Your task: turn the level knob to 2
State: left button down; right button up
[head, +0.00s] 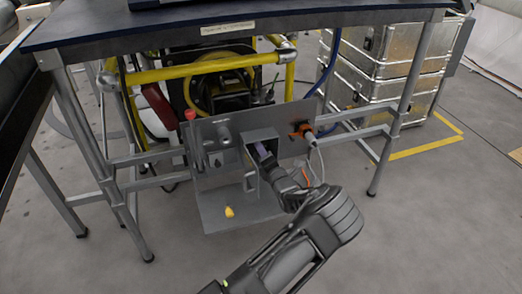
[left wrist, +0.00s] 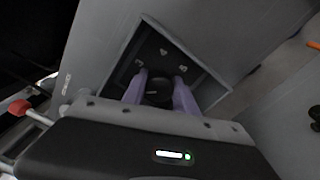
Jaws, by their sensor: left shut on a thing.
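The level knob (left wrist: 158,92) is dark and round and sits inside an open square box (left wrist: 213,92) on a grey panel (head: 222,130). In the head view the left gripper (head: 264,152) is at the box (head: 262,134), and the knob is hidden there. The knob's pointing direction cannot be told. My right gripper is not in view.
The box walls stand close around the fingers. A red knob (head: 190,115) is at the panel's left, an orange connector (head: 302,130) with a cable at its right. A yellow piece (head: 229,212) lies on the base plate. A table (head: 240,31) overhangs; metal cases (head: 390,75) stand behind.

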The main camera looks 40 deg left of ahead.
pick_arm(q)
jog(key=shift+r+n+p, duration=0.25)
jog(key=shift+n+p, duration=0.35)
jog(key=shift+p, duration=0.05)
jog(key=shift+n+p, duration=0.3)
jog(key=shift+n, duration=0.2)
jog(key=shift+f+n, duration=0.2)
jog(key=shift+n, duration=0.3)
jog(key=c, duration=1)
grip_release()
